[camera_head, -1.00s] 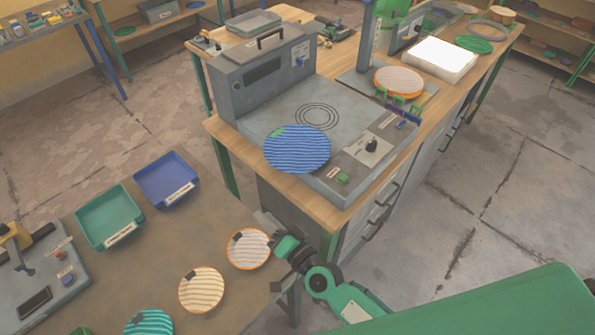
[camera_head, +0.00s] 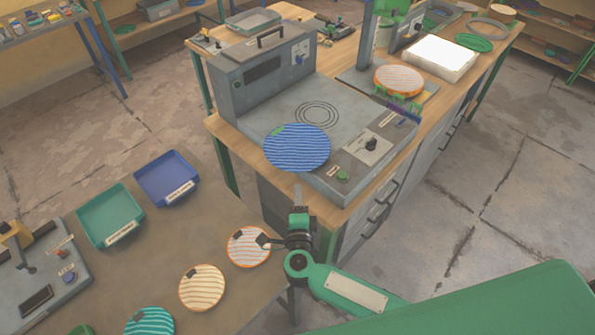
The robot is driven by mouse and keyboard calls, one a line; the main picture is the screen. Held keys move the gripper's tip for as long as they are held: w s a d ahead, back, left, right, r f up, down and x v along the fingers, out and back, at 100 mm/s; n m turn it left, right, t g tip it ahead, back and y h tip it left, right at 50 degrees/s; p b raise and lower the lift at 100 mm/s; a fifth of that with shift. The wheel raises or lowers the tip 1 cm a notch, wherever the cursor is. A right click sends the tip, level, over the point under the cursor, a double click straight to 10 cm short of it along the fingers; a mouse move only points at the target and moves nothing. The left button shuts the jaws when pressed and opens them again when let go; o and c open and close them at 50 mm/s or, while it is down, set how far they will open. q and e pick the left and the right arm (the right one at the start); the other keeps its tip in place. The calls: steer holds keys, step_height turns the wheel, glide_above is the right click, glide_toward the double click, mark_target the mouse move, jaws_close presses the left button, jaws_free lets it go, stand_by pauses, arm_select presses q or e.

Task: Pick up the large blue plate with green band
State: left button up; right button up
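The large blue plate (camera_head: 297,150) is round and striped, with a small green patch (camera_head: 277,131) at its upper left edge. It lies at the front left of the grey press bed (camera_head: 355,118) and overlaps its front edge. My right gripper (camera_head: 298,192) is below the plate in the picture, pointing up toward it, with a visible gap between them. The gripper shows nearly edge-on, so I cannot tell whether its fingers are open or shut. I see nothing held in it. My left gripper is not in view.
The near table holds an orange-striped plate (camera_head: 249,247), a pale striped plate (camera_head: 202,288), a teal plate (camera_head: 149,323), a green tray (camera_head: 141,231) and a blue tray (camera_head: 194,192). A striped plate (camera_head: 399,80) sits behind the press. Floor lies open at right.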

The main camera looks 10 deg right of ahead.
mark_target(298, 168)
steer(key=b+x, duration=0.1)
steer(key=x, duration=0.6)
steer(key=shift+w+b, duration=0.15)
steer(key=shift+b, duration=0.25)
steer(key=shift+w, duration=0.65)
jaws_close()
steer(key=shift+r, duration=0.1)
step_height(298, 168, up, 2)
steer(key=p, duration=0.2)
steer(key=shift+r+p, duration=0.25)
steer(key=shift+p, duration=0.1)
steer(key=shift+f, duration=0.1)
